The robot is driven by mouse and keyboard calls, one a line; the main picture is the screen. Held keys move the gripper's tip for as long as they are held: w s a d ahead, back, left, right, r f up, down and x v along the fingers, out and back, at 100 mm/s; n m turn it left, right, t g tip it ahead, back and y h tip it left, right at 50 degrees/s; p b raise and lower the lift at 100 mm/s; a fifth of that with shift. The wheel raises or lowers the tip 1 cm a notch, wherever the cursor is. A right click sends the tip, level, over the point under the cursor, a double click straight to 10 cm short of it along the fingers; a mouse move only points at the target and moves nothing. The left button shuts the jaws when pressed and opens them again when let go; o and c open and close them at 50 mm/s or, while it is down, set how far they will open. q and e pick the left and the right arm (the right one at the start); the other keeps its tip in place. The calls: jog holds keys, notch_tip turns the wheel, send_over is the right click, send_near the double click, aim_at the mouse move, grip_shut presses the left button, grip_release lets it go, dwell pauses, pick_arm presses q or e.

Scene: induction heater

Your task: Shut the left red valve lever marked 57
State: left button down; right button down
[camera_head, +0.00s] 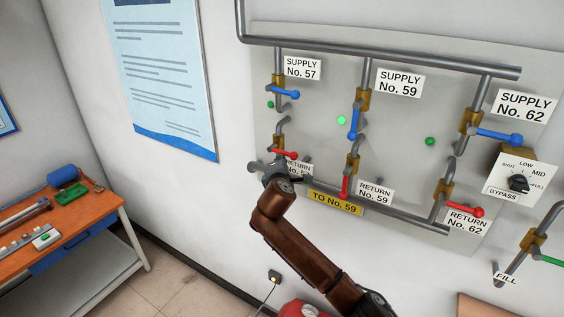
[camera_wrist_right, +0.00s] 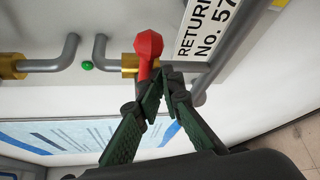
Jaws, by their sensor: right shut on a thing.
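The red valve lever (camera_head: 284,154) belongs to the brass valve on the left return pipe. It lies across the pipe, its knob pointing right in the head view. In the right wrist view the red lever (camera_wrist_right: 147,46) stands across the horizontal pipe, beside the label RETURN No. 57 (camera_wrist_right: 209,28). My right gripper (camera_wrist_right: 166,76) is at the lever, fingertips close together against its side; their exact contact is partly hidden. In the head view my right gripper (camera_head: 270,169) is just below the lever and covers part of the label. My left gripper is not in view.
A blue lever (camera_head: 286,94) for SUPPLY No. 57 is above. To the right are the red levers of No. 59 (camera_head: 346,187) and No. 62 (camera_head: 468,211). A lower pipe (camera_head: 408,220) runs close to the gripper. An orange workbench (camera_head: 66,227) stands at the left.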

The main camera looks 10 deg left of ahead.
jog(key=s+a+r+b, duration=0.1)
jog(key=s+a+b, duration=0.2)
jog(key=s+b, duration=0.2)
jog(key=shift+s, duration=1.9)
jog(key=shift+a+r, duration=0.1)
